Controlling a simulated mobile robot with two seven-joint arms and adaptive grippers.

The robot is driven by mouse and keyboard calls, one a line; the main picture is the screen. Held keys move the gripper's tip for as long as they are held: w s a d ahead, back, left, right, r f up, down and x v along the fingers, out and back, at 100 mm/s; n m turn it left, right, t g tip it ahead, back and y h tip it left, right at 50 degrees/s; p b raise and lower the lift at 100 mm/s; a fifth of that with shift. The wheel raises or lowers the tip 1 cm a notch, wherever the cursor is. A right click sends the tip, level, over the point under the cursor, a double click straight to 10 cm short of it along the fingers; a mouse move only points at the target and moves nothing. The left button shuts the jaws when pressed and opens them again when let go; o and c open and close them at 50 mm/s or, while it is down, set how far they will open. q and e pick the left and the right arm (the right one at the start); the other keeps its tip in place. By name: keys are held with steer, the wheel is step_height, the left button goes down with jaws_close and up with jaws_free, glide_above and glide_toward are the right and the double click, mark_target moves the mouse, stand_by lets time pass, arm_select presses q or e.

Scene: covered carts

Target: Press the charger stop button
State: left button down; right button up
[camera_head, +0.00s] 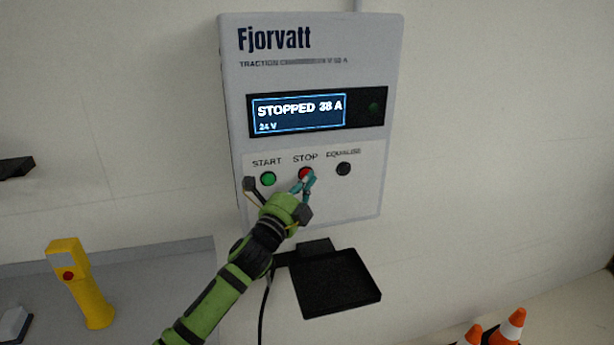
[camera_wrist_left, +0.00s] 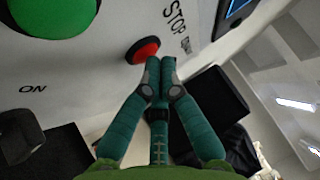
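The charger (camera_head: 305,40) is a pale grey wall box. Its lit display (camera_head: 298,110) reads "STOPPED 38 A" and "24 V". The red stop button (camera_head: 306,172) sits under the word STOP, between a green start button (camera_head: 268,179) and a dark equalise button (camera_head: 343,169). My left gripper (camera_head: 309,180) is at the stop button and partly covers it. In the left wrist view the gripper's teal fingertips (camera_wrist_left: 160,64) are together, with nothing between them, at the edge of the red button (camera_wrist_left: 146,50). I cannot tell whether they touch it. My right gripper is not in view.
A black tray (camera_head: 338,284) juts out below the charger. A yellow handheld device (camera_head: 80,283) with a red button stands on a grey surface at lower left. Orange cones (camera_head: 508,328) are at lower right. The wall beside the charger is mostly bare.

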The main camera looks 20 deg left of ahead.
arm_select(q)
steer(key=shift+s+d, duration=0.4)
steer(key=shift+s, duration=0.3)
steer(key=shift+d, duration=0.1)
steer(key=s+d, duration=0.1)
steer(key=s+p, duration=0.1)
steer(key=s+d, duration=0.1)
steer(key=s, duration=0.1)
steer(key=shift+d+p, duration=0.3)
stand_by(0.4)
